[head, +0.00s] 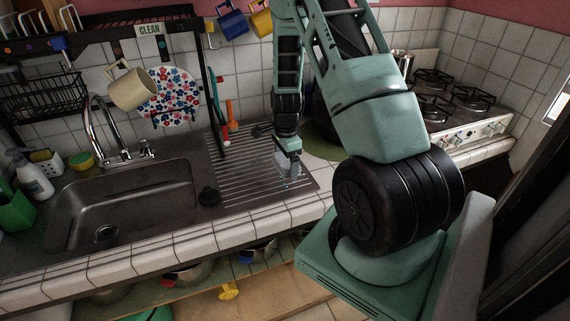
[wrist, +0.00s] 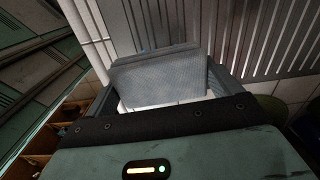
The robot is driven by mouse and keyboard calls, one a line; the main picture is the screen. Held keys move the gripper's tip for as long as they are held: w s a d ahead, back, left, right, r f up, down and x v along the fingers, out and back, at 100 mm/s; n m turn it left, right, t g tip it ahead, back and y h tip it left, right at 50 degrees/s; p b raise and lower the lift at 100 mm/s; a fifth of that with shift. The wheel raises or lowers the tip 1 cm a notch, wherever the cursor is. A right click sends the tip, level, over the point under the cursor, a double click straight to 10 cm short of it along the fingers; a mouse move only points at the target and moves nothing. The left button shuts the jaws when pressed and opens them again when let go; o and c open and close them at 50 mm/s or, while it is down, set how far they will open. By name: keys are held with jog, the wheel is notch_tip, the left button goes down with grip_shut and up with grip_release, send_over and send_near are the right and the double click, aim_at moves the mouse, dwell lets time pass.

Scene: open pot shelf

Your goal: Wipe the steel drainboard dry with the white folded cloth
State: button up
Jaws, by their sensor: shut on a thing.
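The steel drainboard (head: 240,172) is a ribbed panel right of the sink; its ribs also fill the upper part of the wrist view (wrist: 235,30). My gripper (head: 288,158) reaches down over the drainboard's right half. It is shut on the white folded cloth (head: 284,172), which hangs below the fingers. In the wrist view the cloth (wrist: 160,75) looks pale grey and spans the space between the fingers. I cannot tell whether its lower edge touches the ribs. Small bluish spots show by the cloth; they are too small to identify.
The sink (head: 125,205) lies left, with a black stopper (head: 208,196) between it and the drainboard. Orange-handled utensils (head: 229,112) and a floral plate (head: 172,98) are behind. The stove (head: 455,105) stands right. The drainboard's left part looks mostly clear.

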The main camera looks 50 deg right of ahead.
jog(key=shift+r+p, duration=0.7)
jog(key=shift+r, duration=0.55)
